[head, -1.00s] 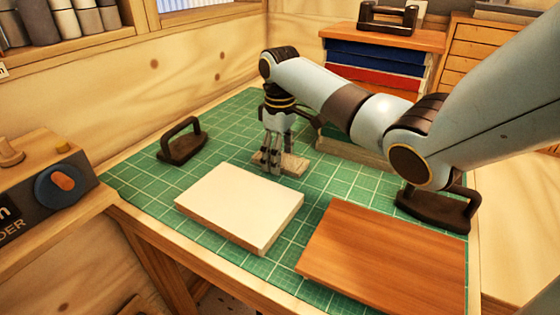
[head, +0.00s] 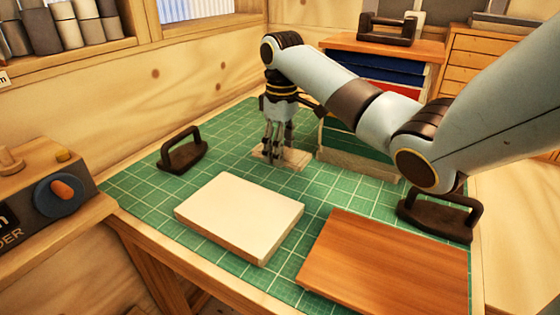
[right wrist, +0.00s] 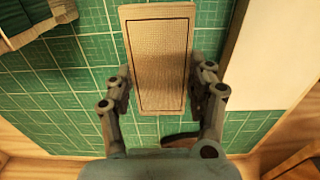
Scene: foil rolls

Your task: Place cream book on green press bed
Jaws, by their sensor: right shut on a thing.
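The cream book (head: 238,215) lies flat on the green gridded mat (head: 225,155), near its front edge. Its pale side also shows at the right of the right wrist view (right wrist: 268,58). My right gripper (head: 276,153) is beyond the cream book, pointing down. It is shut on a small beige block (head: 292,158) with a textured, dark-outlined top. In the right wrist view, the fingers (right wrist: 160,95) press both long sides of the block (right wrist: 160,60). I cannot tell whether the block touches the mat. My left gripper is out of view.
A brown wooden board (head: 385,262) lies at front right. Dark handled weights stand at left (head: 183,152) and right (head: 438,218). A rack (head: 385,62) with blue, red and green layers stands behind the gripper. A machine with a knob (head: 60,192) is at left.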

